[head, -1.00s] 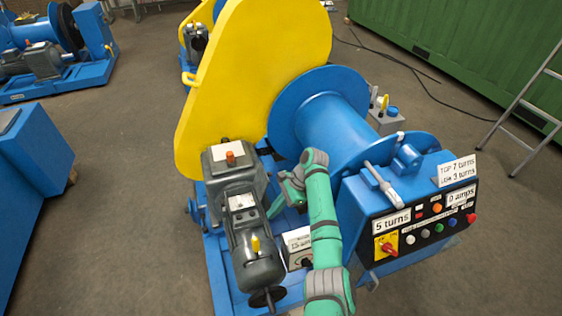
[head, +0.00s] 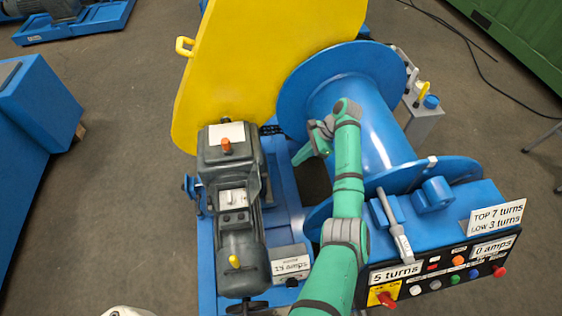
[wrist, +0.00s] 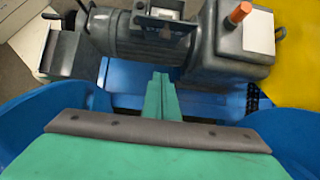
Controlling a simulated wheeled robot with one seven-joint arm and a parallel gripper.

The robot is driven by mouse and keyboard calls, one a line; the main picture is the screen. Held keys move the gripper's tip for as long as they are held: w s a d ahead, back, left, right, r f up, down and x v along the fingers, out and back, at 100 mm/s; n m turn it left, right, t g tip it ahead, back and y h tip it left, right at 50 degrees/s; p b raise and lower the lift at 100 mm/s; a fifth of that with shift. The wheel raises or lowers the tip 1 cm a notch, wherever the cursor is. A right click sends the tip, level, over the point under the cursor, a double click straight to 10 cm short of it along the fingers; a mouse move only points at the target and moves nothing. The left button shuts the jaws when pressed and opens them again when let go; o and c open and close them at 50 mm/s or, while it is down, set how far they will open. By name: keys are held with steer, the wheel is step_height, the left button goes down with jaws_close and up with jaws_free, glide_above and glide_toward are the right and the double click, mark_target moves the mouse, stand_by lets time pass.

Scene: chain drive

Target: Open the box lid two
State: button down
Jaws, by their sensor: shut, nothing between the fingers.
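My gripper (head: 303,155) is in front of the blue drum, to the right of the dark grey gearbox (head: 212,170). In the wrist view its green fingers (wrist: 160,85) are together and empty, pointing toward the motor (wrist: 130,38). A small box with a labelled, pale lid (head: 290,262) sits beside the motor (head: 240,258); its lid looks closed. A terminal box (head: 233,200) with a white label is on top of the motor. I cannot tell which lid is number two.
A tall yellow guard (head: 265,75) stands behind the gearbox. The blue drum (head: 370,125) lies close to my arm. A control panel (head: 440,275) with buttons and labels is at right. Open floor (head: 120,200) lies to the left.

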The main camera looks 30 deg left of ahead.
mark_target(258, 183)
steer(key=s+a+f, duration=0.5)
steer(key=a+f, duration=0.2)
steer(key=shift+a, duration=0.25)
stand_by(0.3)
